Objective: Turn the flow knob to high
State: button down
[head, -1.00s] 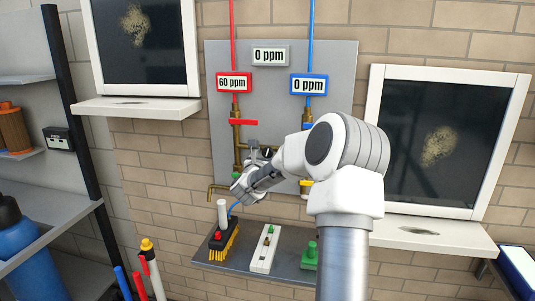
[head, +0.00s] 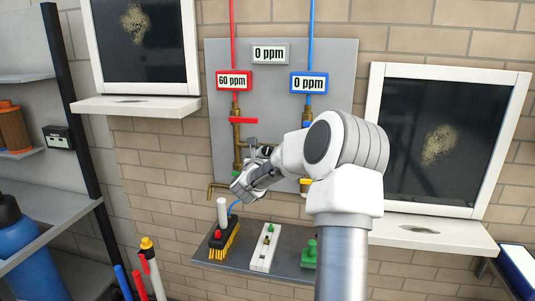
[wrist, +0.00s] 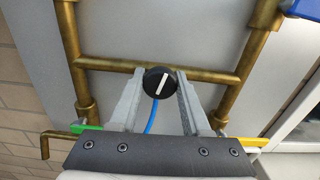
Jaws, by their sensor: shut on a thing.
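The flow knob (wrist: 160,83) is round and black with a white pointer line. In the wrist view it sits at the middle of the brass cross pipe, its line tilted slightly to the right of upright. My gripper (wrist: 161,86) has one finger on each side of the knob and is shut on it. In the head view my gripper (head: 260,150) is at the pipework on the grey panel, and my arm partly hides it. The knob cannot be made out clearly there. A blue tube (wrist: 151,120) runs down from below the knob between the fingers.
The grey panel (head: 340,75) carries a red 60 ppm display (head: 234,80), a blue 0 ppm display (head: 309,83) and a grey 0 ppm display (head: 271,54). A shelf (head: 205,250) below holds a brush, a white block and a green item. Windows flank the panel.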

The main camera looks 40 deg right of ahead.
jog(key=n+b, duration=0.3)
jog(key=shift+f+b, duration=0.2)
jog(key=shift+b, duration=0.15)
jog(key=n+b, duration=0.3)
jog(key=n, duration=0.2)
jog(key=shift+r, duration=0.1)
jog(key=n+b, duration=0.1)
jog(key=n, duration=0.2)
jog(key=shift+n, duration=0.3)
jog(key=n, duration=0.4)
jog(key=shift+r+n+b, duration=0.2)
jog(key=shift+n+b, duration=0.1)
jog(key=shift+b, duration=0.1)
jog(key=n, duration=0.3)
jog(key=shift+n, duration=0.3)
jog(key=n+p, duration=0.1)
jog(key=n, duration=0.3)
jog(key=shift+r+n+p, duration=0.1)
jog(key=shift+n+p, duration=0.2)
jog(key=shift+p, duration=0.1)
jog(key=n+p, duration=0.1)
jog(key=n, duration=0.3)
jog(key=shift+p, duration=0.35)
jog(key=shift+n+p, duration=0.8)
jog(key=shift+n, duration=1.4)
